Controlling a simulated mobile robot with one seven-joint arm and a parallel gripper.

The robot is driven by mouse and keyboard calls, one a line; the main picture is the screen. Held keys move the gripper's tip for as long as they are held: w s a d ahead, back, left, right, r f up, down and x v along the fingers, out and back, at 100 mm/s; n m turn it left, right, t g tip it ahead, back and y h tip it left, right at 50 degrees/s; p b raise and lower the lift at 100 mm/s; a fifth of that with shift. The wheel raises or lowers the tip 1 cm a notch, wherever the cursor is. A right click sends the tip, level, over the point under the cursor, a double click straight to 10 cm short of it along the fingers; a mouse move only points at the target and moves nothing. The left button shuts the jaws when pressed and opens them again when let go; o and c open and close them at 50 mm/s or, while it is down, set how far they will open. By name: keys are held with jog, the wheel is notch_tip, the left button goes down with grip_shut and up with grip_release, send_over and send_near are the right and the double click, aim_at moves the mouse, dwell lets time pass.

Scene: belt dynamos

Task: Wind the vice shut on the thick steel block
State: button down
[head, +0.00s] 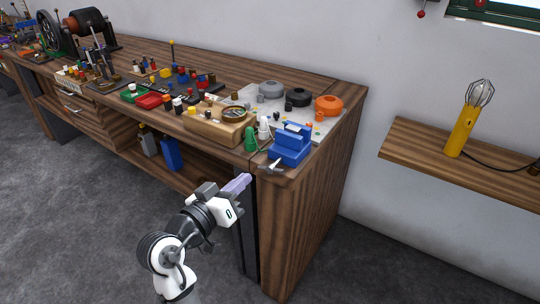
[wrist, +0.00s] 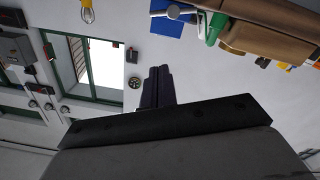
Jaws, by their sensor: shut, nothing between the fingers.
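The blue vice (head: 290,146) stands on the right front corner of the wooden bench. Its pale metal winding handle (head: 273,165) sticks out toward the front edge. A small light grey piece (head: 294,127) shows at the top of the vice; I cannot tell if it is the thick steel block or how the jaws sit on it. My gripper (head: 240,183) is shut and empty, in front of the bench edge, left of and below the handle, apart from it. In the wrist view my shut fingers (wrist: 157,80) point at the wall; the vice (wrist: 170,22) and handle (wrist: 174,11) show at the top.
Green (head: 251,139) and white (head: 264,128) bottles stand just left of the vice. Behind are orange (head: 328,105), black and grey round things on a pale board. A wall shelf (head: 500,177) with a yellow caged lamp (head: 462,130) is at right. The floor before the bench is clear.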

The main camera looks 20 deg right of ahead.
jog(key=m, duration=0.1)
jog(key=p, duration=0.3)
send_over(271, 171)
jog(key=v, duration=0.3)
jog(key=shift+s+d+f+m+y, duration=0.15)
jog(key=shift+d+f, duration=0.15)
jog(key=shift+f, duration=0.3)
jog(key=shift+s+d+f+m+y, duration=0.15)
jog(key=shift+d+f, duration=0.1)
jog(key=shift+f, duration=0.35)
jog(key=shift+d+f+p, duration=0.2)
jog(key=shift+f+p, duration=0.15)
jog(key=shift+f, duration=0.35)
jog(key=shift+w+f+b, duration=0.1)
jog(key=shift+b, duration=0.45)
jog(key=shift+s+m, duration=0.2)
jog(key=shift+m, duration=0.1)
jog(key=shift+w+b, duration=0.1)
jog(key=shift+b, duration=0.3)
